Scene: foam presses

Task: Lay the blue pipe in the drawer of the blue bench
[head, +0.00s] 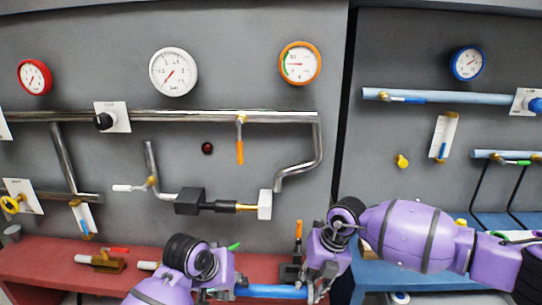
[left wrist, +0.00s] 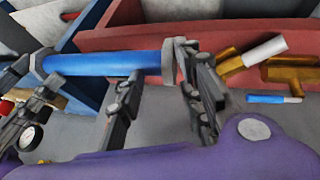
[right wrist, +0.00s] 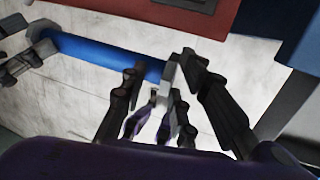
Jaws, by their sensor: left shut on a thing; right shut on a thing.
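The blue pipe (head: 272,291) lies roughly level in front of the benches, held between my two grippers. In the left wrist view the pipe (left wrist: 105,62) has grey collars at its ends. My left gripper (head: 238,287) is shut on its left end. My right gripper (head: 314,284) is shut on its right end. The pipe also shows in the right wrist view (right wrist: 100,56), with my right gripper (right wrist: 165,80) at one end collar. The blue bench (head: 395,277) stands at the right, partly hidden by my right arm. I cannot make out its drawer clearly.
The red bench (head: 40,262) is at the left, with a brass fitting (head: 103,262) and other small parts on it. A black tool with an orange handle (head: 298,238) stands near its right end. Pipes and gauges cover the grey wall (head: 240,20) behind.

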